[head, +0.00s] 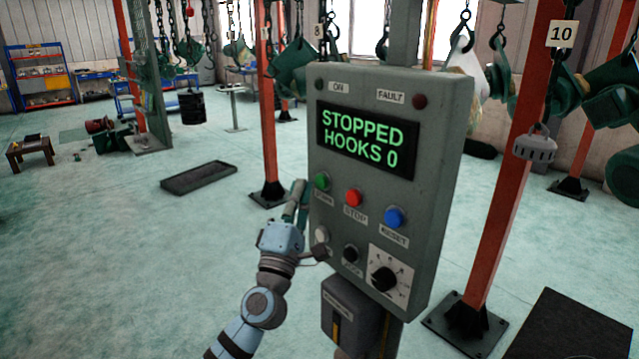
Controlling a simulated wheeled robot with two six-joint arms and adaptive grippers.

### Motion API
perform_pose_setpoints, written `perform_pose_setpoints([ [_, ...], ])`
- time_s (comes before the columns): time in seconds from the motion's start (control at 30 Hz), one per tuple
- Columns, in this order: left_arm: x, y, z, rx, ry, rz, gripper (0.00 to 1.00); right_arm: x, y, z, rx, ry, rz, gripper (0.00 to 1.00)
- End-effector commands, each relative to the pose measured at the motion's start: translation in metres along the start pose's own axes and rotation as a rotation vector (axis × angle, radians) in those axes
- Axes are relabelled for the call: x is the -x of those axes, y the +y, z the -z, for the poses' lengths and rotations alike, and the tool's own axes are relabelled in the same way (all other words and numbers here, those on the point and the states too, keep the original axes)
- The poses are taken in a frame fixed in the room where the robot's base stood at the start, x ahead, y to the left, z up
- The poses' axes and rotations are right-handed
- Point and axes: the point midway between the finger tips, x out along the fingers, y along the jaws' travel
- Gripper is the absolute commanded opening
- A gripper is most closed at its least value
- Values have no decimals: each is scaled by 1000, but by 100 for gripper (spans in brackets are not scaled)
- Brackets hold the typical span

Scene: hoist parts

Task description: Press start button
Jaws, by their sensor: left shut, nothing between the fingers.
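A grey control box (440,170) on a post stands close in front of me. Its screen (362,139) reads "STOPPED HOOKS 0" in green letters. A green button (322,181) sits at the left of the upper button row, with a label below it that I cannot read fully. A red button (353,198) labelled STOP and a blue button (394,217) labelled RESET are to its right. My left gripper (300,192) is shut and empty, pointing up just left of the green button. I cannot tell if it touches the box. My right gripper is not in view.
Below are a white button (321,235), a black button (351,253) and a black dial (384,279). Orange posts (511,170) stand beside and behind the box. A dark tray (198,178) lies on the open floor at left. Green parts hang from hooks at the back.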

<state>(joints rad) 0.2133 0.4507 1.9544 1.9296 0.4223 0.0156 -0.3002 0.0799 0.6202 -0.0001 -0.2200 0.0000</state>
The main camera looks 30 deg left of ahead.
Motion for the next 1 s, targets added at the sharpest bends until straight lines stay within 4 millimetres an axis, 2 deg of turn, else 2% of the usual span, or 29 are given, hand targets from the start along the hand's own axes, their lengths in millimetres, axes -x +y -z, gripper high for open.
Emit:
perform_pose_setpoints([
  [1.0, -6, -4, -4, 0, 0, 0, 0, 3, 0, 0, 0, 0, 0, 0],
])
